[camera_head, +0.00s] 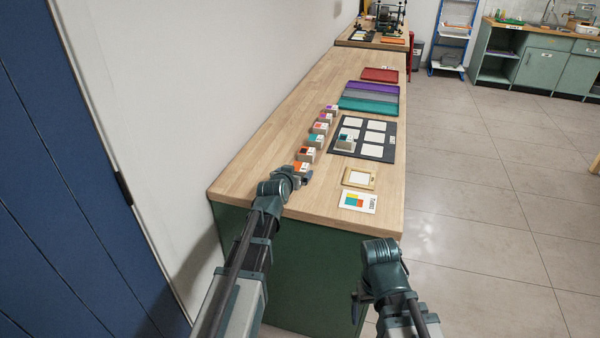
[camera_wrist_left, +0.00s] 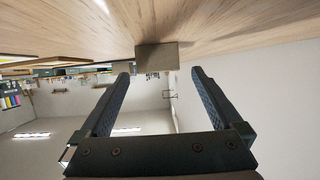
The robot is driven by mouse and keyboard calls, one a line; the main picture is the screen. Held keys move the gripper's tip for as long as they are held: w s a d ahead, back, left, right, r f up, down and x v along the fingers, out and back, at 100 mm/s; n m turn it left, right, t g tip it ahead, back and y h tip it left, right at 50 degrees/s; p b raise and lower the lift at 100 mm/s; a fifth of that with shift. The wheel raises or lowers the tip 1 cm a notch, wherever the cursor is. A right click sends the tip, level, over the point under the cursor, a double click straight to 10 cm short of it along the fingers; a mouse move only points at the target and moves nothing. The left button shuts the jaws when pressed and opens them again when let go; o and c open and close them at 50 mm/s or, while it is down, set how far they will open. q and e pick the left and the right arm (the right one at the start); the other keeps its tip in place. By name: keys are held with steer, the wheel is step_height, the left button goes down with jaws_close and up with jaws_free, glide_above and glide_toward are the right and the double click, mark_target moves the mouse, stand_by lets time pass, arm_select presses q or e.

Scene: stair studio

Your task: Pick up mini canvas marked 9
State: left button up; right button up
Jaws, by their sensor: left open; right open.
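Several small canvas blocks with coloured faces stand in a row along the left of the wooden bench, among them an orange one (camera_head: 301,167), a dark red one (camera_head: 307,155) and a teal one (camera_head: 315,140). Their numbers are too small to read, so I cannot tell which is marked 9. My left gripper (camera_head: 303,179) is open at the nearest, orange block. In the left wrist view a plain grey-beige block (camera_wrist_left: 157,57) lies just beyond and between the open fingertips (camera_wrist_left: 160,77). My right gripper (camera_head: 357,305) is open and empty, low in front of the bench.
A dark board (camera_head: 388,150) with white rectangles holds another small block (camera_head: 346,139). Purple, grey and teal trays (camera_head: 368,104) and a red one (camera_head: 380,75) lie beyond. A small wooden frame (camera_head: 359,178) and a colour card (camera_head: 358,202) lie near the front edge. A wall borders the left.

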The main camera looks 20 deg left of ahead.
mark_target(300, 167)
arm_select(q)
steer(key=x, duration=0.2)
steer(key=b+x, duration=0.1)
steer(key=x, duration=0.1)
steer(key=shift+d+r, duration=0.1)
steer(key=shift+r, duration=0.15)
steer(key=shift+c, duration=0.4)
steer(key=c, duration=1.3)
steer(key=shift+r, duration=0.15)
